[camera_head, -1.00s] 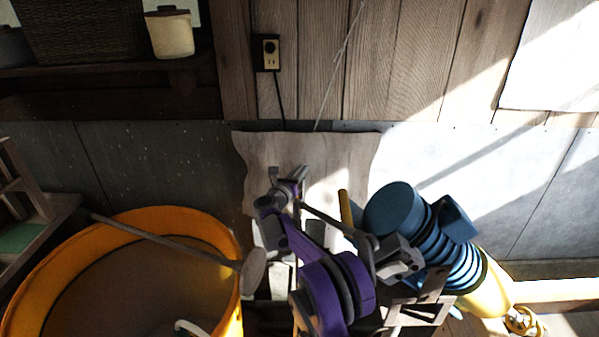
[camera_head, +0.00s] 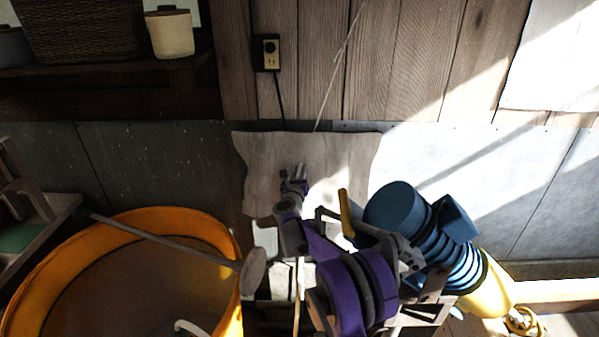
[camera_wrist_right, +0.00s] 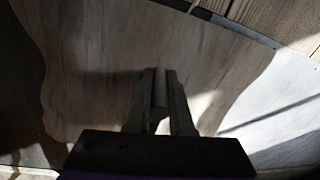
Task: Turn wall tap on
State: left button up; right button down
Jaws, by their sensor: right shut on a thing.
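My right gripper (camera_head: 294,174) is in front of a pale wavy-edged board (camera_head: 262,150) on the wall in the head view. In the right wrist view the gripper (camera_wrist_right: 160,74) is shut on a small pale piece between its two fingers. The piece is shadowed, so I cannot make out its full shape; it may be part of the tap. The tap's body cannot be made out behind the gripper and my purple arm. The board (camera_wrist_right: 100,70) fills much of the wrist view. My left gripper does not show.
A large orange tub (camera_head: 30,290) stands at the lower left with a long-handled tool (camera_head: 170,238) across it. A blue ribbed object (camera_head: 395,208) is close to the right of my arm. An outlet (camera_head: 268,52) and cord are on the wall above.

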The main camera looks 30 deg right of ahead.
jog(key=c, duration=0.8)
grip_release()
jog(key=b+v, duration=0.1)
jog(key=v, duration=0.9)
jog(key=shift+s+a+b, duration=0.3)
jog(key=shift+b, duration=0.1)
